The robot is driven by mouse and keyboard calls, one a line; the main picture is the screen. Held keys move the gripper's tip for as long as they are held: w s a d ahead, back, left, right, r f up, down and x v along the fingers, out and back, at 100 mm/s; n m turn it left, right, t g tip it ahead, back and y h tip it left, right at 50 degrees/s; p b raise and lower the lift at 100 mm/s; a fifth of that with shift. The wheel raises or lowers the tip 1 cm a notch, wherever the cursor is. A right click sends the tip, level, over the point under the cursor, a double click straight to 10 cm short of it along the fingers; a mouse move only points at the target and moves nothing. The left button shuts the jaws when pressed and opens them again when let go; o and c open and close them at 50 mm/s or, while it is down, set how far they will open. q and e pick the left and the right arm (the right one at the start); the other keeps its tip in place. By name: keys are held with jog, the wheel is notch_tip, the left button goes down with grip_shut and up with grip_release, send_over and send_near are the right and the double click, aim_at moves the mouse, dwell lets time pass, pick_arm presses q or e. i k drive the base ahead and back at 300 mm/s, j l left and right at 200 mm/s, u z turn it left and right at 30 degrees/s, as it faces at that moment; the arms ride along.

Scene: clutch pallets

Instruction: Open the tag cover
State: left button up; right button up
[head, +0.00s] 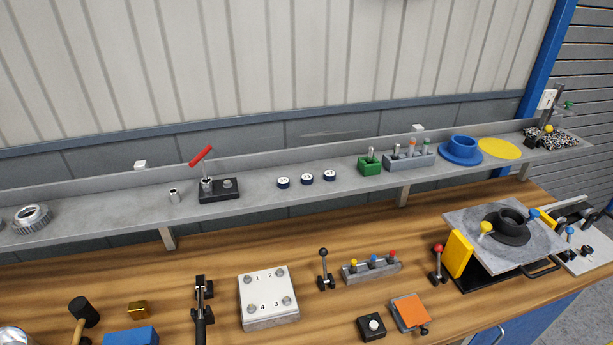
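An orange square plate (409,309) lies over a small grey base near the front of the wooden bench, right of centre. It looks like the tag cover, though no label shows. It lies nearly flat over the base, so what is under it is hidden. A small dark knob (422,331) shows at its front edge. Neither of my grippers is in the head view.
A black box with a white button (373,326) stands close left of the orange plate. A red-knobbed lever (437,264) and a block with coloured pegs (371,267) stand behind it. A numbered white block (268,297) is farther left. A grey shelf (110,212) runs behind.

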aim_at(412, 312)
jog(key=i+l+z, duration=0.1)
jog(key=z, duration=0.4)
jog(key=i+z, duration=0.15)
jog(key=z, duration=0.35)
